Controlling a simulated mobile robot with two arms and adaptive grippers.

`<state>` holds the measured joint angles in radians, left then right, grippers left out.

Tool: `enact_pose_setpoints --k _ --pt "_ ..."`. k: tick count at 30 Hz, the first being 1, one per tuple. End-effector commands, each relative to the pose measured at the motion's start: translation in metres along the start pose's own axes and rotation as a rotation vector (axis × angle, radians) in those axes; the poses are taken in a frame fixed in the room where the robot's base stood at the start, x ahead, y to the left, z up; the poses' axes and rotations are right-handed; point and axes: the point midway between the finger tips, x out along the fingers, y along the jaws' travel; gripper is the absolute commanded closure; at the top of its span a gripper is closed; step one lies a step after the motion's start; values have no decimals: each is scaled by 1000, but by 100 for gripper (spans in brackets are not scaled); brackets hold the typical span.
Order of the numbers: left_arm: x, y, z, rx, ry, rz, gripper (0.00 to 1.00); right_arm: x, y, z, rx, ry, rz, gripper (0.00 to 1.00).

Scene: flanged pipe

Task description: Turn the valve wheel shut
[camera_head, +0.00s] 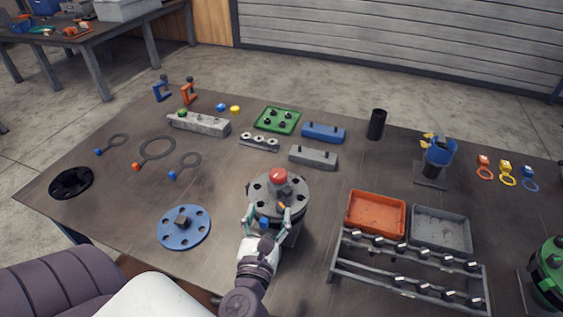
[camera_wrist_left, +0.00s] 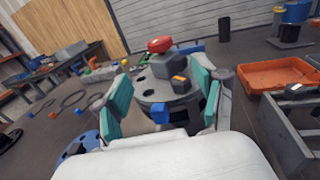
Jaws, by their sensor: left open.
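A grey round flange (camera_head: 262,188) with bolt holes tops an upright pipe at the table's front middle. A red rounded cap (camera_head: 278,175) sits on it; in the wrist view the cap (camera_wrist_left: 160,45) tops a grey block (camera_wrist_left: 172,66). I cannot tell whether this cap is the valve wheel. My left gripper (camera_head: 266,214) is open at the flange's near side; its teal fingers (camera_wrist_left: 160,95) stand either side of the flange in the wrist view. A small blue piece (camera_wrist_left: 161,113) shows between them. I cannot tell whether the fingers touch the flange. My right gripper is out of view.
A blue holed disc (camera_head: 184,240) and a black disc (camera_head: 71,182) lie left. An orange tray (camera_head: 376,214), a grey tray (camera_head: 440,230) and a bolt rack (camera_head: 408,270) stand close right. A green round object (camera_head: 549,267) is far right.

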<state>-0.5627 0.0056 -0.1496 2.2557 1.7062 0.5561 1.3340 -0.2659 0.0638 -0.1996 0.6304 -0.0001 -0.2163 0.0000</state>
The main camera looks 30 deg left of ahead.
Motion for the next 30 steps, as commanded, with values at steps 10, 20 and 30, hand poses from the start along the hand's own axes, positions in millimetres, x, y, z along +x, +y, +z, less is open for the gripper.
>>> enact_pose_setpoints --k 10,20,30 --pt "64 -1 7 5 -5 -1 30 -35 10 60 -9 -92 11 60" --pt "121 -1 3 6 -3 -2 30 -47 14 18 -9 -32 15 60" --pt "134 0 2 5 -3 -2 30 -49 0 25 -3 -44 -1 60"
